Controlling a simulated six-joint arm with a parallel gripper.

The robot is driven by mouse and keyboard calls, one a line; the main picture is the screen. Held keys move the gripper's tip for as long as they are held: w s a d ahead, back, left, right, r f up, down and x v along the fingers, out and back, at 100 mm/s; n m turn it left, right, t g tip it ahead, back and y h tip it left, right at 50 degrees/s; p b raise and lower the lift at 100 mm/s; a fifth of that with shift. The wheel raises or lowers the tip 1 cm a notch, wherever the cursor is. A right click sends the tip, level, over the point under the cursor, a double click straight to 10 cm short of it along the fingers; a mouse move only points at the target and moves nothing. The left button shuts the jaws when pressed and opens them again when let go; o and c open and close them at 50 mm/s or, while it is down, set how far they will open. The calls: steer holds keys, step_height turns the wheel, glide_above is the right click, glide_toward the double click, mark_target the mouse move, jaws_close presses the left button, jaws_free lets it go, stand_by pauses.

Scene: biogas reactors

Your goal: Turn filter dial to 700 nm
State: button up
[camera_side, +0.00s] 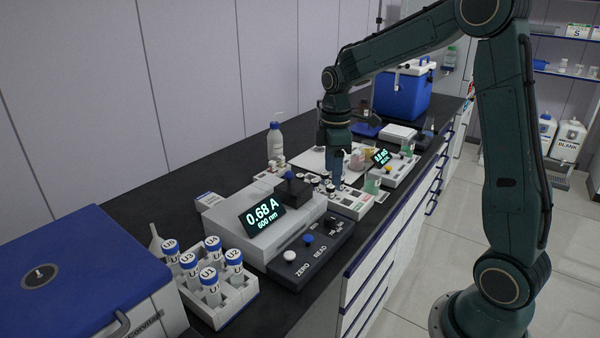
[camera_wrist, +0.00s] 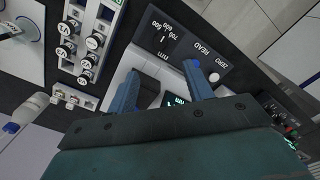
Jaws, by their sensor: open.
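The spectrophotometer (camera_side: 270,220) is a pale box on the bench. Its display (camera_side: 262,216) reads 0.68 A and 600 nm. The black filter dial (camera_side: 331,224) sits at the right end of its dark front panel, beside the blue READ button (camera_side: 308,239) and white ZERO button (camera_side: 290,256). In the wrist view the dial (camera_wrist: 163,41) shows a white pointer line near the printed 500, 600 and 700 marks; its exact setting is hard to read. My gripper (camera_side: 336,182) is open and empty, above the bench beyond the dial. Its spread blue fingers (camera_wrist: 162,67) are apart from the dial.
A black block-shaped lid (camera_side: 292,189) rises from the instrument top. A rack of U-labelled vials (camera_side: 220,285) stands in front, beside a blue-lidded box (camera_side: 75,265). Small labelled vials (camera_wrist: 75,40), a wash bottle (camera_side: 275,145) and another meter (camera_side: 390,165) crowd the far side.

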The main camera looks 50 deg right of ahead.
mark_target(330, 217)
step_height(330, 217, down, 13)
steer(key=shift+f, duration=0.2)
stand_by(0.5)
steer(key=c, duration=1)
steer(key=shift+m, duration=0.5)
steer(key=m, duration=0.8)
